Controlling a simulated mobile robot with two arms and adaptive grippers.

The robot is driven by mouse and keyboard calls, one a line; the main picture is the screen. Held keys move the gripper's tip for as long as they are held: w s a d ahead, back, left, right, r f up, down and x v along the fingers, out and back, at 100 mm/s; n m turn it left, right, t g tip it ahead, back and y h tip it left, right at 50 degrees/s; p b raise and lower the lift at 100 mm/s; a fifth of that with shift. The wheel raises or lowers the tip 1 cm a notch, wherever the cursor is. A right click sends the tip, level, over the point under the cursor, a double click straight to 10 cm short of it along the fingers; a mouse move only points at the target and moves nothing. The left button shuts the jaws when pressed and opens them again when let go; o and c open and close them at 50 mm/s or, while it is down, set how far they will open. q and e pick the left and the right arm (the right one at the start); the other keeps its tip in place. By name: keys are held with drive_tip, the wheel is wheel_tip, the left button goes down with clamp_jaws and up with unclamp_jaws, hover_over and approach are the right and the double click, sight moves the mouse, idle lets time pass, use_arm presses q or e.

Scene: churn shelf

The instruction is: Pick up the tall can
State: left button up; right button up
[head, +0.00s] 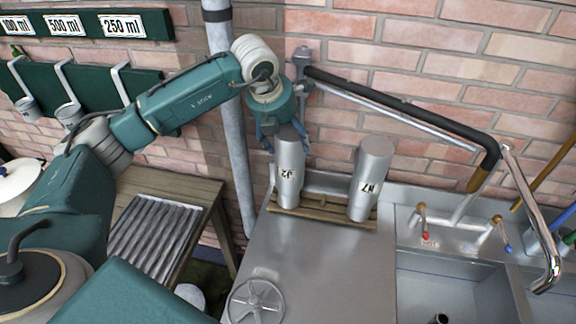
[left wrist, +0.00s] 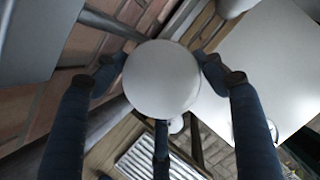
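Two grey metal cans stand side by side: one marked J2 (head: 289,172) on the left and one marked N7 (head: 371,180) on the right. They look close in height, and I cannot tell for sure which is the tall one. My left gripper (head: 284,143) is above the J2 can, with its fingers pointing down around the can's upper part. In the left wrist view the J2 can's round top (left wrist: 161,79) lies between the fingers. The fingertips are very close to its sides; contact is not clear. My right gripper is out of view.
The cans stand on a wooden slatted rack (head: 323,212) on a metal counter (head: 322,258). A pipe (head: 232,150) runs up the brick wall on the left. A black swing pipe (head: 405,108) passes behind and right of the cans. A sink with taps is at right.

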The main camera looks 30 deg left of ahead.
use_arm(q)
drive_tip(key=c, duration=0.5)
